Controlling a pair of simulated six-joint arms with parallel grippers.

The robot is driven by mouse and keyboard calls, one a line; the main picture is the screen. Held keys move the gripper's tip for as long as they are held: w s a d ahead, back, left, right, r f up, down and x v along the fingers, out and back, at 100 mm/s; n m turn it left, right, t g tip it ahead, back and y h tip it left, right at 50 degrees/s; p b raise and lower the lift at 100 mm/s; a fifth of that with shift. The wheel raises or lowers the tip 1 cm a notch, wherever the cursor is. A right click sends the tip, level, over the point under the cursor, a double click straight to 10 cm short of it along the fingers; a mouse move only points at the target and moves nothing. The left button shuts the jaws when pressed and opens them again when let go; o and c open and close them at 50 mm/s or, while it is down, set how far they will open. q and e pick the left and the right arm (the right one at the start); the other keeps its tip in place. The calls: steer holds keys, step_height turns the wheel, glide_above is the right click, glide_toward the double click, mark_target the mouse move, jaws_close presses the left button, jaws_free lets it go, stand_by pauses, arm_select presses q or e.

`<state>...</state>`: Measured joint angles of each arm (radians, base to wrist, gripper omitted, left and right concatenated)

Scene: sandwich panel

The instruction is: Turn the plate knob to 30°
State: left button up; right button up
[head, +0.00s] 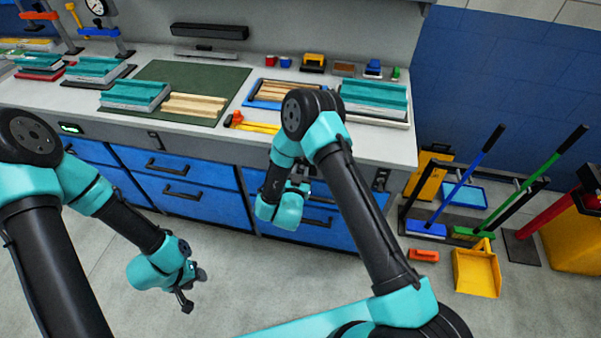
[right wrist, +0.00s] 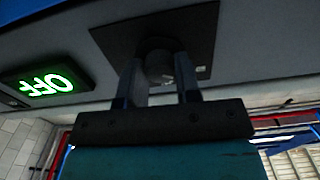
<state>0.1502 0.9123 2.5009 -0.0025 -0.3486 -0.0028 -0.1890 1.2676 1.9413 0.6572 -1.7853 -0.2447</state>
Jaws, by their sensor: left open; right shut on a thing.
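The plate knob (right wrist: 158,66) is a dark round knob with a small light mark. It sits on a dark square plate (right wrist: 192,30) on the bench front. My right gripper (right wrist: 160,84) has one finger on each side of the knob and is shut on it. In the head view my right arm hides the knob and most of that gripper. A display reading OFF in green (right wrist: 45,85) appears upside down beside the plate. My left gripper (head: 194,298) is open and empty, hanging low over the floor, well away from the bench.
The workbench top (head: 400,145) holds a green mat (head: 215,76), teal-topped blocks (head: 135,94) and a blue tray (head: 262,101). Blue drawers (head: 190,198) with black handles line its front. Brooms and a yellow dustpan (head: 476,270) stand at the right. The floor at left is clear.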

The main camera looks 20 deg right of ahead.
stand_by(0.3)
steer(key=o, duration=0.9)
steer(key=shift+s+a, duration=0.1)
steer(key=shift+s, duration=0.05)
steer(key=v, duration=1.7)
steer(key=shift+s+f, duration=0.1)
